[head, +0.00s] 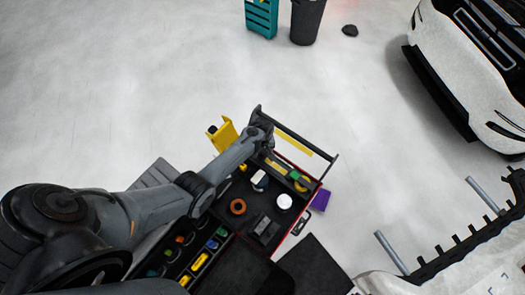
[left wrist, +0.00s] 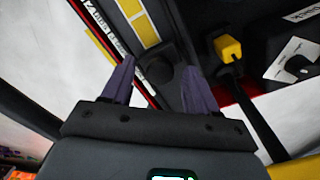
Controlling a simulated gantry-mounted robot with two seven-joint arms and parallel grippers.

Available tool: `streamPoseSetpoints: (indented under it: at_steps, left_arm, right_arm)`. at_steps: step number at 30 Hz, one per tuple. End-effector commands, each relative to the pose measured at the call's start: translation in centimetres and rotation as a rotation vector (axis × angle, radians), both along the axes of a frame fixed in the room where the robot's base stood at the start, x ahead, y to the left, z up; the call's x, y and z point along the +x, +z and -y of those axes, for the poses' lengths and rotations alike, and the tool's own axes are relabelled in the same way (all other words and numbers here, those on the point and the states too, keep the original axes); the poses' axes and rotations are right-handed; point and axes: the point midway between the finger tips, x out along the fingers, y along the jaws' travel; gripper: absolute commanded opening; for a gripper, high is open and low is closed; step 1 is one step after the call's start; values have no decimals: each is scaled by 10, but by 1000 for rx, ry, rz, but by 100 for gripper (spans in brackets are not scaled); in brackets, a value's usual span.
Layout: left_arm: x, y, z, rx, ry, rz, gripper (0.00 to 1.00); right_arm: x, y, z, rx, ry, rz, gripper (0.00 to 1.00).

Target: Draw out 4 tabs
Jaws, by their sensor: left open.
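A yellow strip (head: 293,144) runs along the rail at the far side of the tool cart (head: 299,228). In the left wrist view, yellow segments (left wrist: 138,20) with pale divisions show on a dark surface beyond the fingers. I cannot tell for certain whether these are the tabs. My left gripper (left wrist: 160,82) is open, with its two purplish fingers apart and a dark round part (left wrist: 160,70) visible behind the gap. In the head view my left arm reaches to the far left corner of the cart, and its fingertips are hard to make out. My right gripper is not in view.
The cart tray holds an orange ring (head: 237,207), a white round item (head: 284,201) and several small tools. A purple block (head: 320,200) is at its right side. A white car (head: 470,75) stands at upper right.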

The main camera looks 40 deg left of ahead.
Motion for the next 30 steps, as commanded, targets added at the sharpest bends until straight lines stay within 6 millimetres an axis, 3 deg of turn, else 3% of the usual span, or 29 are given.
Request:
streamPoseSetpoints:
  at_steps: [5, 17, 23, 30]
  left_arm:
    - [0, 0, 0, 0, 0, 0, 59]
    - [0, 0, 0, 0, 1, 0, 0]
    - [0, 0, -1, 0, 1, 0, 0]
    - [-2, 0, -32, 1, 4, 0, 0]
  right_arm:
    - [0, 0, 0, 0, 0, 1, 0]
    - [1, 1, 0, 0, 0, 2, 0]
    - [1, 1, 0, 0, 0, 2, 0]
    - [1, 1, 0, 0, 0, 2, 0]
